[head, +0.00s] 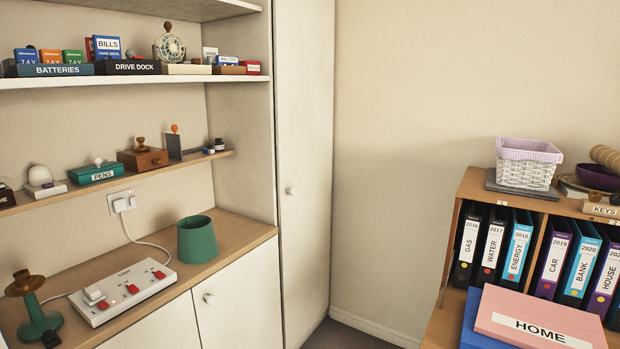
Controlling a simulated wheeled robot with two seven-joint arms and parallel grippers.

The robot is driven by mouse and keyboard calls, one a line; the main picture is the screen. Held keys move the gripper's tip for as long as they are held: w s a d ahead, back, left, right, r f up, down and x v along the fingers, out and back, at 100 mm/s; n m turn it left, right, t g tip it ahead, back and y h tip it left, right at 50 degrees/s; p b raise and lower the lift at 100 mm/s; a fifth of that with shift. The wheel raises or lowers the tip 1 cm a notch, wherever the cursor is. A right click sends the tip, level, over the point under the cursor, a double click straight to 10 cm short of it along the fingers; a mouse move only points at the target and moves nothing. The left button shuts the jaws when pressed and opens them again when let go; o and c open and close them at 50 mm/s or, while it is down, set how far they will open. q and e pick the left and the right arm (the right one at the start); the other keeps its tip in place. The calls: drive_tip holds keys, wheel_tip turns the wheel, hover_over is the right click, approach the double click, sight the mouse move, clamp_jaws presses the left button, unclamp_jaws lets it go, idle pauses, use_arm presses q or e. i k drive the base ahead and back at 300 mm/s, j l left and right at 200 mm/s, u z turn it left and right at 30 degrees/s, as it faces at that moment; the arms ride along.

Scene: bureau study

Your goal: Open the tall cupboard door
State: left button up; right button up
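The tall cupboard door (303,130) is a narrow white panel in the middle of the head view, right of the shelves. It looks shut, flush with its frame. Its small round white knob (290,191) sits near the door's left edge, at about mid-height of the picture. Nothing touches the knob. Neither of my grippers shows in the head view.
Left are shelves and a wooden counter (236,232) with a power strip (122,291) and a green lampshade (196,240). Right is a wooden bookcase (464,186) with binders and a white basket (526,172). A strip of floor (350,336) before the cupboard is clear.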

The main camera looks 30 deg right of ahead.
sight(304, 39)
drive_tip(key=i+l+u, duration=0.25)
drive_tip(key=i+l, duration=1.5)
